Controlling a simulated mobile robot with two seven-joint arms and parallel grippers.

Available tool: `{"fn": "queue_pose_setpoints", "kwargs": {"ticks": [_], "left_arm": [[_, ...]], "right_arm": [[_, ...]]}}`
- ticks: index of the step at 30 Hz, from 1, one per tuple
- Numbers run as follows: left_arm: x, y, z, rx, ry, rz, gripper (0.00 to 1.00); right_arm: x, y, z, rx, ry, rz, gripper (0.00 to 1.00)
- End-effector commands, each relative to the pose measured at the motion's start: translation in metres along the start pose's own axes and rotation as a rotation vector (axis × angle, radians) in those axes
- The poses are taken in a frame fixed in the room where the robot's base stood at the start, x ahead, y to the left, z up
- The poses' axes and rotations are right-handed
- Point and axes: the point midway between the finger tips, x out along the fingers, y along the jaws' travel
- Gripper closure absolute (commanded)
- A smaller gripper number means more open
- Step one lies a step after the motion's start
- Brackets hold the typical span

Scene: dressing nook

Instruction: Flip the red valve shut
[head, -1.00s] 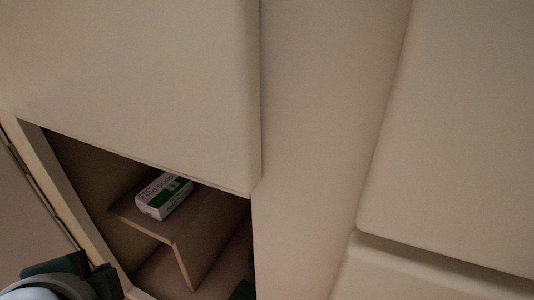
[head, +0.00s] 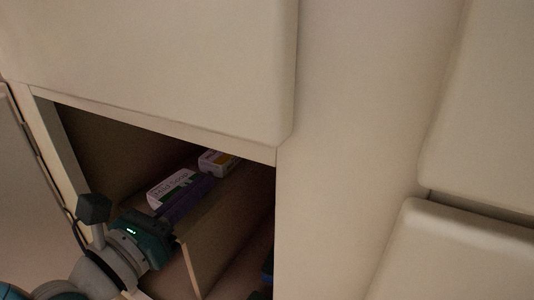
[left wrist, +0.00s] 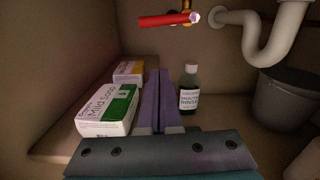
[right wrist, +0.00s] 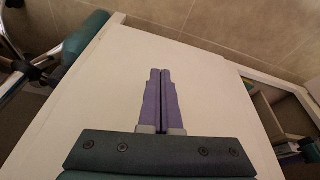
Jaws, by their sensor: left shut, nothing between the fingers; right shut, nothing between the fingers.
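The red valve handle (left wrist: 165,20) shows in the left wrist view at the top, lying roughly level on a brass-coloured fitting (left wrist: 187,5) at the back of the cabinet. My left gripper (left wrist: 158,72) is shut and empty inside the cabinet, below the handle and apart from it. In the head view the left gripper (head: 205,186) reaches in over the shelf beside the soap box; the valve is not visible there. My right gripper (right wrist: 160,72) is shut and empty, in front of a pale flat panel (right wrist: 110,85) in the right wrist view.
A soap box (left wrist: 108,110) and a smaller orange-and-white box (left wrist: 128,72) stand on the shelf left of the left gripper. A mouth rinse bottle (left wrist: 190,90) is right of it. A white drain pipe (left wrist: 275,40) and dark bin (left wrist: 287,100) are farther right.

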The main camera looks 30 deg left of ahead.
Motion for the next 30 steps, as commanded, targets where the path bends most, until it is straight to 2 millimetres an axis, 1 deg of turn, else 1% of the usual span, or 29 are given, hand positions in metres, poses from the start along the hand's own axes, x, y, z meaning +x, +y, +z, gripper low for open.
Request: {"fn": "queue_pose_setpoints", "kwargs": {"ticks": [1,5,6,7,12,16,26,30], "left_arm": [[0.012,0.0,-0.003,-0.001,-0.006,0.001,1.0],[0.038,0.0,-0.003,-0.004,-0.005,0.001,1.0],[0.038,0.0,0.012,-0.002,-0.001,0.001,1.0],[0.038,0.0,0.018,-0.003,-0.002,0.001,1.0],[0.042,0.0,0.034,-0.002,0.0,0.001,1.0],[0.044,0.001,0.039,-0.003,0.001,0.003,1.0],[0.044,0.001,0.04,0.0,0.001,0.002,1.0],[0.045,0.001,0.053,0.074,0.001,-0.002,1.0]], "right_arm": [[0.009,0.0,0.003,0.0,0.0,0.0,1.0],[0.019,-0.001,0.006,0.0,0.0,0.0,1.0],[0.009,0.0,0.003,0.0,-0.003,0.0,1.0],[0.007,0.0,0.003,0.0,-0.004,0.0,1.0],[0.002,0.0,0.001,-0.001,-0.001,0.001,1.0],[0.001,0.001,0.0,-0.002,-0.001,0.001,1.0],[0.0,0.001,0.0,-0.004,-0.001,0.003,1.0],[-0.011,0.002,-0.003,-0.004,-0.001,0.003,1.0]]}}
